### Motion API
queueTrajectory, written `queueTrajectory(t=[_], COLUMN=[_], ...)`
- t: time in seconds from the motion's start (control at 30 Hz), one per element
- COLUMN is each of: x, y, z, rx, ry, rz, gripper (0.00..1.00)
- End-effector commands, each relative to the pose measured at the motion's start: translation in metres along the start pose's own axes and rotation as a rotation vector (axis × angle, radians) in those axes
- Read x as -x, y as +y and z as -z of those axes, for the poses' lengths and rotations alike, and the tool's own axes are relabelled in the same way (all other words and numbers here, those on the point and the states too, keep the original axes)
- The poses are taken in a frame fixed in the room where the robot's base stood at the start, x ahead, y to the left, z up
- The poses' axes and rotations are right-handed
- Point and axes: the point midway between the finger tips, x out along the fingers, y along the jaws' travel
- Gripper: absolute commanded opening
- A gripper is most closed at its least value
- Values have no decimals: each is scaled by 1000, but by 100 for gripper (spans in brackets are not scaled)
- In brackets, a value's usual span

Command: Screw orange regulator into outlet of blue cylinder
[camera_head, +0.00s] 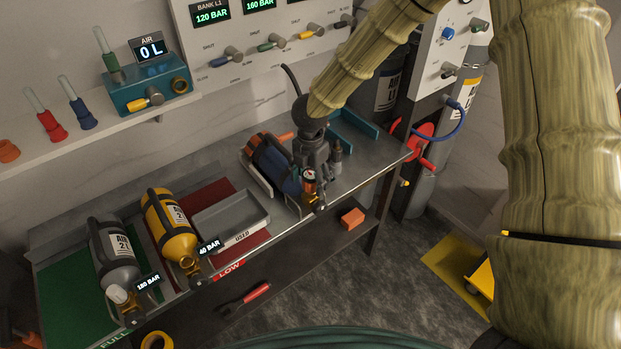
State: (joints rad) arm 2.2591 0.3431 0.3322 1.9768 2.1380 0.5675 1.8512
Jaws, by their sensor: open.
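The blue cylinder (268,160) lies tilted in a grey cradle at the right end of the bench, with a dark handle and an orange part at its far end. My gripper (316,187) points down at its near, valve end and hides most of the outlet. The jaws are open; the fingertips are hard to make out. A small round gauge with orange-red around it (309,180) shows beside the jaws. I cannot tell whether this is the orange regulator, nor whether it is seated in the outlet.
A yellow cylinder (167,222) and a grey one (111,251) lie to the left, beside an empty grey tray (232,216). Coloured fittings stand on the wall shelf (95,142). An orange block (352,218) and a red-handled tool (246,298) are on the lower shelf. A red wheel (420,142) stands right.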

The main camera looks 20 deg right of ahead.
Motion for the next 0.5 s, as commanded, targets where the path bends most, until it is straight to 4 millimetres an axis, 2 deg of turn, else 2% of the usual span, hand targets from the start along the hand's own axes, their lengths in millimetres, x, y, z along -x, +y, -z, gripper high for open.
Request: queueTrajectory(t=[0.17,0.27,0.5], x=[2,9,48], y=[0,0,0], z=[0,0,0], rx=[0,0,-1], ry=[0,0,0], rz=[1,-1,-3], gripper=[67,67,67])
